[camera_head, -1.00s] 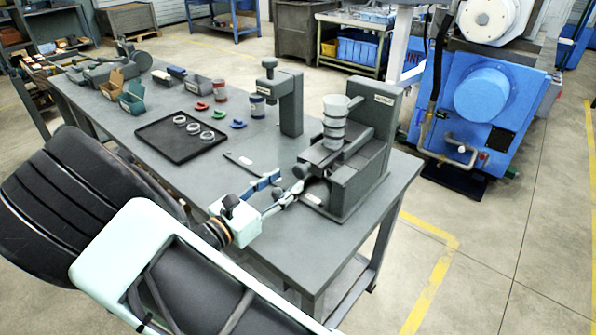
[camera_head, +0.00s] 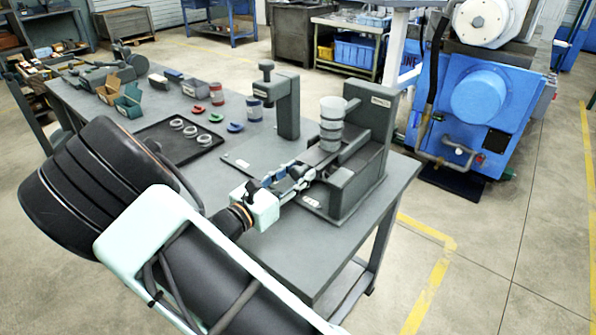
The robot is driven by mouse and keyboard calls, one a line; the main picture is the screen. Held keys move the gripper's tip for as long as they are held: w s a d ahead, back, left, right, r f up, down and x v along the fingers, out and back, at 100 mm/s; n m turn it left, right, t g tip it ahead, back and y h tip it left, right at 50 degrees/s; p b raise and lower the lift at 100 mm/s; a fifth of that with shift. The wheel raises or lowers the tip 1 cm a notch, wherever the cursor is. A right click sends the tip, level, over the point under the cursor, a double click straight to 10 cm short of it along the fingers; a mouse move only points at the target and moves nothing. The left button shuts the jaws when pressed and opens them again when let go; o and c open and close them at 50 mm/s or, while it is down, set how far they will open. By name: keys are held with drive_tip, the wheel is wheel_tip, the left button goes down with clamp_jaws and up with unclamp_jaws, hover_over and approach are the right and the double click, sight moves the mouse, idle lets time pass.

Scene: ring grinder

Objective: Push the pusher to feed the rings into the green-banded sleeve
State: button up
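The ring grinder (camera_head: 366,162) is a dark grey block with a tall back plate at the right end of the bench. A stack of pale rings (camera_head: 332,122) stands upright on it. My gripper (camera_head: 306,170) is at the front left of the grinder, below the stack, its fingers seen apart and aimed at the low front part. The pusher is hard to make out there; it is dark on dark and partly behind the fingers. I cannot tell whether they touch it. No green-banded sleeve can be made out.
A black tray (camera_head: 160,140) with three loose rings lies left of the grinder. A dark post stand (camera_head: 287,105) rises behind it. Red, green and blue C-shaped pieces lie near the cups. The bench's right front corner (camera_head: 350,225) is clear.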

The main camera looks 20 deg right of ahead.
drive_tip(key=c, duration=0.7)
drive_tip(key=shift+x, duration=3.3)
drive_tip(key=shift+r, duration=0.1)
drive_tip(key=shift+s, duration=0.1)
drive_tip(key=shift+p+v, duration=0.9)
drive_tip(key=shift+v, duration=2.35)
drive_tip(key=o, duration=1.1)
drive_tip(key=shift+c, duration=0.2)
